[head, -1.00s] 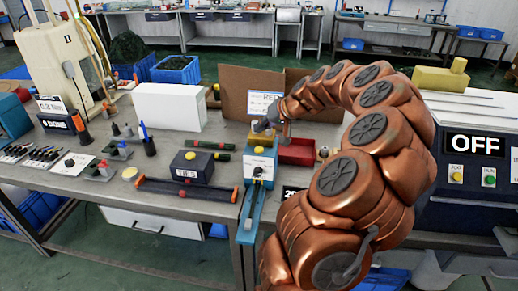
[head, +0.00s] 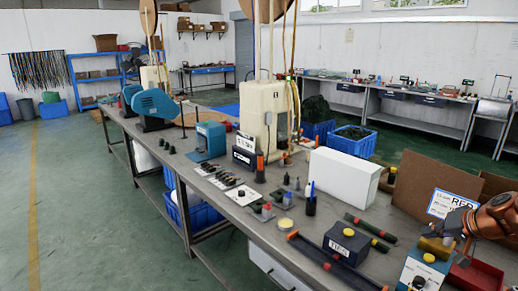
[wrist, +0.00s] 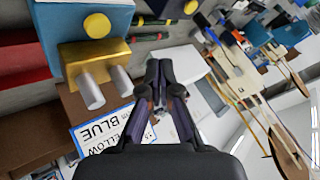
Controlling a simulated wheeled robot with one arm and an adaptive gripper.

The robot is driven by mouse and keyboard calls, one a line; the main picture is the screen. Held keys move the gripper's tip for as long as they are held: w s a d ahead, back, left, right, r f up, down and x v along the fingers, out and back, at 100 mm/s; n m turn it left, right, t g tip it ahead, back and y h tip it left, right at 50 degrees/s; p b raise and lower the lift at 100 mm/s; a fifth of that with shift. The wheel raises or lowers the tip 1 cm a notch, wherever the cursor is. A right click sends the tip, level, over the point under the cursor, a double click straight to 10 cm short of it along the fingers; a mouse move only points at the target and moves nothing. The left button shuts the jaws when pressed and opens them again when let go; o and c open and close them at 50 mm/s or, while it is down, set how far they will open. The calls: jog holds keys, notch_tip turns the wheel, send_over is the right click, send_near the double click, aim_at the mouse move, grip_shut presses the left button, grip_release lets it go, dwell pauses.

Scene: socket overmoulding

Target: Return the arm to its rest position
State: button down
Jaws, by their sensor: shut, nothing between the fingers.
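My gripper (wrist: 158,75) is shut and empty in the wrist view, its two dark fingers together. It hangs over the bench beside a yellow block with two silver pins (wrist: 95,72). In the head view my copper arm (head: 497,215) shows only at the right edge, with the gripper (head: 450,232) low over the bench and partly hidden. A blue box with a yellow button (head: 425,268) stands just below it in the picture. I cannot tell whether the gripper touches anything.
A cardboard box with a printed label (head: 430,195) stands behind the gripper, and a red bin (head: 474,278) is beside it. A white box (head: 342,178) and a black box with a yellow button (head: 345,243) stand to the left. The floor at left is clear.

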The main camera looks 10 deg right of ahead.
jog(key=s+a+r+n+g+y, duration=0.1)
jog(key=s+a+n+g, duration=0.2)
jog(key=a, duration=1.1)
jog(key=s+a+r+n+g+y, duration=0.1)
jog(key=s+a+n+g, duration=0.15)
jog(key=a, duration=1.15)
jog(key=s+a+f+g+h, duration=0.1)
jog(key=s+a+f, duration=0.1)
jog(key=s, duration=0.6)
jog(key=s+a+f+g+h, duration=0.1)
jog(key=s+a+g, duration=0.1)
jog(key=s, duration=0.6)
jog(key=s+a+f+g+h, duration=0.2)
jog(key=s, duration=0.6)
jog(key=shift+s+a+f+n+p, duration=0.3)
jog(key=shift+s+a+n, duration=0.05)
jog(key=shift+s+n, duration=0.1)
